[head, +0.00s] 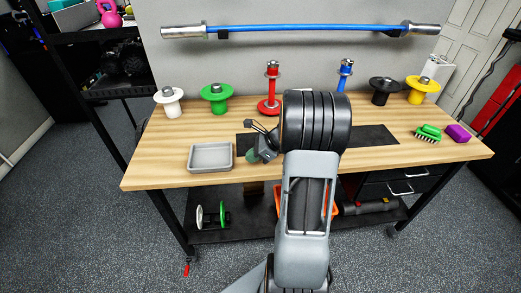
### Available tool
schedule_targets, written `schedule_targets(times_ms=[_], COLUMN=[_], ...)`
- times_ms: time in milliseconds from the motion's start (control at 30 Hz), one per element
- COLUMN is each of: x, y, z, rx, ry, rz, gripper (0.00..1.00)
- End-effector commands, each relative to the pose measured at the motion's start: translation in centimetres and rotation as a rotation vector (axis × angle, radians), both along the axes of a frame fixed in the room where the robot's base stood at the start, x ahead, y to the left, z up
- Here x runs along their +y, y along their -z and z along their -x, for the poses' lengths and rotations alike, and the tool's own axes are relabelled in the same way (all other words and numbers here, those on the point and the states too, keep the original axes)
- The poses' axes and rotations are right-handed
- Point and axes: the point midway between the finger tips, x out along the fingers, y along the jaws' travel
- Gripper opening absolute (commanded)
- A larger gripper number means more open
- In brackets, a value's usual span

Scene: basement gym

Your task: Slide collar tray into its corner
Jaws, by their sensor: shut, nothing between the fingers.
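The collar tray (211,157) is a shallow grey rectangular tray with a raised rim. It looks empty and lies on the wooden bench top (155,172), left of centre near the front edge. My gripper (258,152) is just right of the tray, apart from it, over or near the left end of a dark mat. It is small in view and partly hidden behind my arm, but looks shut with nothing held. I see no marked corner for the tray on the bench.
White and green plate stands (215,97) are behind the tray. A red post (271,90) stands at back centre. The dark mat (370,136) runs along the middle. The bench's left front is clear.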

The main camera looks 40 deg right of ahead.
Motion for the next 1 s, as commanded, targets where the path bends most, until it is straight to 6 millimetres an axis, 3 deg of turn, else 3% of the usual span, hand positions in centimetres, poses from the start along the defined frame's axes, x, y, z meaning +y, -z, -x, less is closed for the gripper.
schedule_targets(times_ms=[67, 400, 1000], x=[0.9, 3.6, 3.9], y=[1.1, 1.0, 1.0], z=[-0.6, -2.7, -3.3], rx=[0.003, 0.001, 0.000], ry=[-0.003, -0.002, 0.011], rz=[-0.003, 0.000, 0.002], gripper=[0.00, 0.00, 0.00])
